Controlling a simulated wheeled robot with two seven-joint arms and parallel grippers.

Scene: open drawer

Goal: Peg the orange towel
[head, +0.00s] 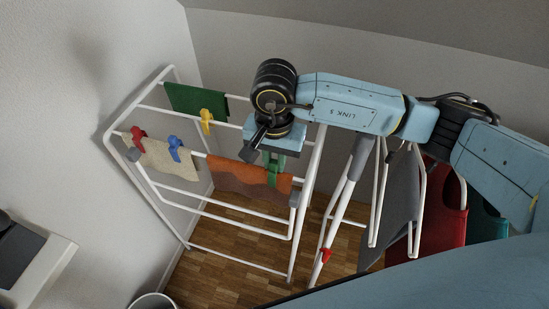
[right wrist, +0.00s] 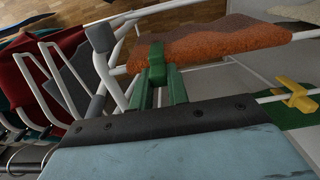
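The orange towel (head: 238,177) hangs over the front bar of the white drying rack (head: 222,226), at its right part. It also shows in the right wrist view (right wrist: 225,42). My right gripper (head: 273,158) is above the towel's right end. In the right wrist view, a green peg (right wrist: 157,68) sits between my right gripper's green fingers (right wrist: 158,90), at the bar beside the towel's edge. The fingers look closed on it. I cannot tell whether the peg grips the towel. My left gripper is not in view.
A beige towel (head: 168,160) carries a red peg (head: 138,136) and a blue peg (head: 175,147). A green towel (head: 183,98) with a yellow peg (head: 206,119) hangs behind. Grey (head: 402,190) and red (head: 442,210) cloths hang at right; another red peg (head: 325,255) is low down.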

